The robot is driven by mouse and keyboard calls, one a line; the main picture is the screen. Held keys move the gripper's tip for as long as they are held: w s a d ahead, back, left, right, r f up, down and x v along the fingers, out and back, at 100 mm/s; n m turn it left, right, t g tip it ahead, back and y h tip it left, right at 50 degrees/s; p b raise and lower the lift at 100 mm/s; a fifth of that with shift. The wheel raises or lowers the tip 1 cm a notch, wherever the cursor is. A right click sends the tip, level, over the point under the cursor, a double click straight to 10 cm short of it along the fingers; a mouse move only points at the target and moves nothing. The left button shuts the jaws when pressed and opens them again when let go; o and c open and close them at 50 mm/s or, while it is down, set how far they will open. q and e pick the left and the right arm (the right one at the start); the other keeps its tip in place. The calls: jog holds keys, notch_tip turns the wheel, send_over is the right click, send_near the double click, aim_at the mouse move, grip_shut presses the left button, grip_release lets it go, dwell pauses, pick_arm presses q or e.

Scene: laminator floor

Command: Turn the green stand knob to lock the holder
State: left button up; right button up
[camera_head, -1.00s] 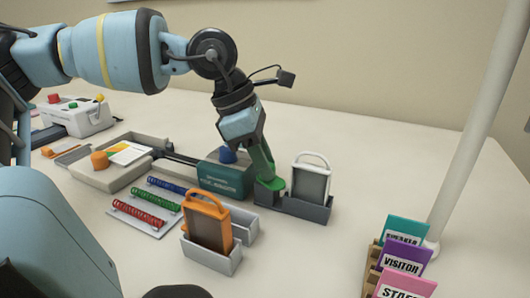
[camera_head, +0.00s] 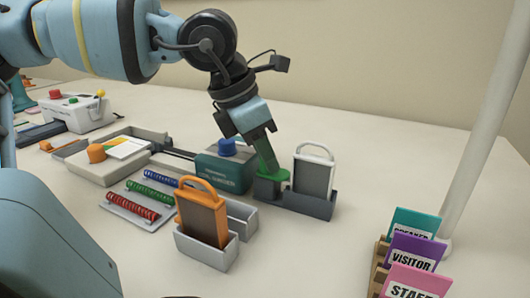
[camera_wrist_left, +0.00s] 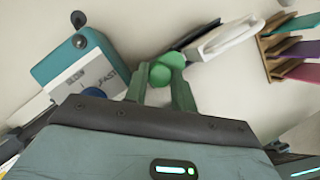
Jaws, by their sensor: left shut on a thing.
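The green stand knob (camera_head: 284,175) sits at the left end of a dark grey stand (camera_head: 308,206); in the left wrist view its round green top (camera_wrist_left: 161,73) shows between the fingers. My left gripper (camera_head: 270,169) comes down tilted from the upper left, its green fingers shut on the knob. It also shows in the left wrist view (camera_wrist_left: 160,80). A white-framed holder (camera_head: 315,172) with a dark panel stands upright in the stand, right of the knob. The fingers partly hide the knob. My right gripper is not in view.
An orange-framed holder (camera_head: 203,212) stands in a grey tray (camera_head: 208,251) at front. A teal box with a blue knob (camera_head: 226,147) is close left of my gripper. Coloured cards (camera_head: 411,255) stand in a rack near a white pole (camera_head: 478,150). The table right of the stand is clear.

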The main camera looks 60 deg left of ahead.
pick_arm(q)
jog(key=o, duration=1)
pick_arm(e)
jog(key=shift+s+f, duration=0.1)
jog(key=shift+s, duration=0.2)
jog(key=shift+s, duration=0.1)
pick_arm(q)
jog(key=shift+s+r, duration=0.15)
jog(key=shift+r, duration=0.35)
jog(key=p+v, duration=0.2)
jog(key=v, duration=0.4)
jog(key=shift+s+a+r, duration=0.1)
jog(key=shift+s+r, duration=0.15)
jog(key=shift+r, duration=0.05)
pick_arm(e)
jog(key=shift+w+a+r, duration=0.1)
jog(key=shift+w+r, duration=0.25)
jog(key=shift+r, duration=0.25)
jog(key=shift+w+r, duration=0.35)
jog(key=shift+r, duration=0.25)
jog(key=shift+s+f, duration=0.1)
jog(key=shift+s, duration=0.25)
